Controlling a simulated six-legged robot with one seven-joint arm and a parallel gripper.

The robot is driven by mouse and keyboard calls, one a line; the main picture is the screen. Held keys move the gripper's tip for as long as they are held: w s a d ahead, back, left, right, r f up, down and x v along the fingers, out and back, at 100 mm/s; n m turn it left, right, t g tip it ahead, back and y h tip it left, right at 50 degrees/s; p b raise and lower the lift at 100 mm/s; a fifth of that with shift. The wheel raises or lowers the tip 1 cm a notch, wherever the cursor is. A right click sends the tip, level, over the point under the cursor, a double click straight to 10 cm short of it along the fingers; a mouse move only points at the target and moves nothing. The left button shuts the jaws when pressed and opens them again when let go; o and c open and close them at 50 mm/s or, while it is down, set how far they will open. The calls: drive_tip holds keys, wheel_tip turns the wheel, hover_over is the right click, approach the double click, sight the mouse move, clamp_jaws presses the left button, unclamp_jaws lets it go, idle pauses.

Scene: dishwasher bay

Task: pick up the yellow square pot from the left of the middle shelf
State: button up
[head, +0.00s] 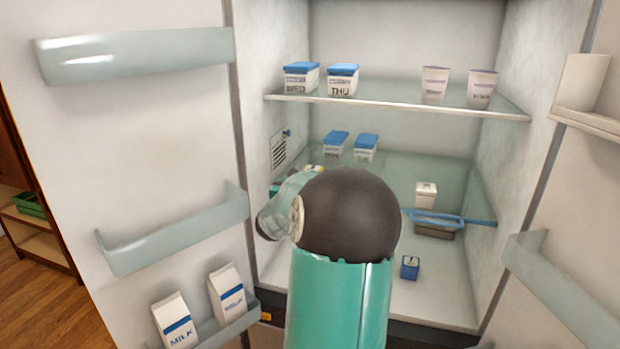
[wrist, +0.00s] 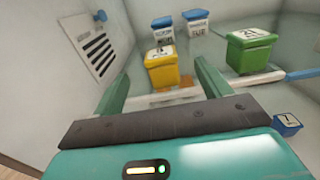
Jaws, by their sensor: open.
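The yellow square pot (wrist: 161,73) has a pale labelled lid and stands on the middle shelf, near the left wall in the wrist view. My gripper (wrist: 162,72) is open, its two green fingers either side of the pot's line, with the pot ahead between them. I see no finger touching it, and the exact gap is unclear.
A green pot (wrist: 249,52) stands right of the yellow one. Two blue-lidded tubs (head: 336,144) sit behind. The vented left wall (wrist: 92,48) is close. The top shelf (head: 400,103) holds tubs and cups. A small blue box (head: 410,267) sits below. The left door holds milk cartons (head: 228,294).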

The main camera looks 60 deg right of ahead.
drive_tip(key=d, duration=0.4)
drive_tip(key=w+d, duration=0.1)
drive_tip(key=shift+d, duration=0.4)
drive_tip(key=shift+s+d, duration=0.1)
drive_tip(key=shift+d, duration=0.35)
drive_tip(key=d, duration=0.2)
drive_tip(key=w+d, duration=0.1)
drive_tip(key=d, duration=0.1)
drive_tip(key=shift+d+f, duration=0.15)
drive_tip(key=shift+d, duration=0.15)
drive_tip(key=c, duration=1.2)
drive_tip(key=shift+o, duration=0.2)
